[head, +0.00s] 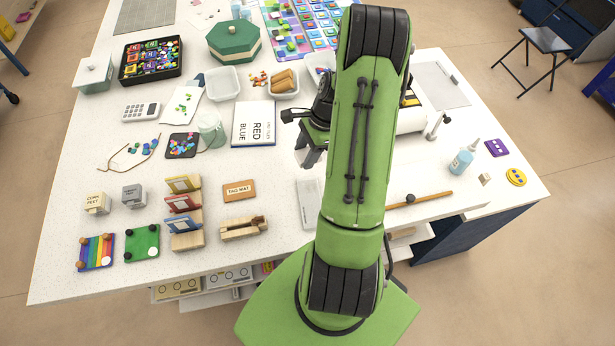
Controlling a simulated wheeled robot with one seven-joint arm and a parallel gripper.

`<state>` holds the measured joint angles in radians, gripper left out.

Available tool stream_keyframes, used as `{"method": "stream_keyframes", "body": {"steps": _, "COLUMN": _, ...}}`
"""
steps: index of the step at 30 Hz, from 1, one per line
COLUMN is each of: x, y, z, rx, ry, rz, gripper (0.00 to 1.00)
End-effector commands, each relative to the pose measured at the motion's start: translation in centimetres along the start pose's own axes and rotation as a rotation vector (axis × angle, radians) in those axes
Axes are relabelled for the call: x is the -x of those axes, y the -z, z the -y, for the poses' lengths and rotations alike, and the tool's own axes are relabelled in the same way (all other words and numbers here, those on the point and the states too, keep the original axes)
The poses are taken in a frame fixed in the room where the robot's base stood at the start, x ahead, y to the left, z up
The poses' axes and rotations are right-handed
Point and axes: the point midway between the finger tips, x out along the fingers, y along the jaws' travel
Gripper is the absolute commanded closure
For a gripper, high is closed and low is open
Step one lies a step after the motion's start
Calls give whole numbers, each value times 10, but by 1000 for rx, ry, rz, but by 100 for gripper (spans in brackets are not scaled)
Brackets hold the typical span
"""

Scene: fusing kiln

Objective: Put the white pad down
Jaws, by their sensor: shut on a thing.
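My gripper (309,155) is near the middle of the white table, right of the book marked RED and BLUE, with its fingers pointing down. It is shut on the white pad, which is hard to pick out at the fingertips against the white tabletop. My green arm covers part of the hand and the table beyond it. I cannot tell whether the pad touches the table.
The book (253,123) lies left of my gripper. A pale flat slab (309,201) lies in front of it. A tag mat (239,190) and wooden holder (243,228) are front left. A wooden stick (420,199) and glue bottle (461,161) are at right.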

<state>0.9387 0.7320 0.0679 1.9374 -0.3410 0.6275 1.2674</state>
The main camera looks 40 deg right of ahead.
Motion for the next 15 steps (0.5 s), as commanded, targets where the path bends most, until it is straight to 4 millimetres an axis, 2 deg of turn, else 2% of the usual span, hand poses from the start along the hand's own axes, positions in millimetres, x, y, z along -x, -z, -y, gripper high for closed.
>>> {"method": "stream_keyframes", "body": {"steps": 1, "x": -12, "y": 8, "z": 16, "rx": -20, "ry": 16, "rz": 0, "gripper": 76}}
{"method": "stream_keyframes", "body": {"steps": 6, "x": -1, "y": 11, "z": 54, "rx": -111, "ry": 53, "rz": 7, "gripper": 76}}
{"method": "stream_keyframes", "body": {"steps": 10, "x": 1, "y": 11, "z": 63, "rx": -144, "ry": 63, "rz": 16, "gripper": 76}}
{"method": "stream_keyframes", "body": {"steps": 15, "x": -34, "y": 23, "z": 63, "rx": -145, "ry": 60, "rz": 17, "gripper": 76}}
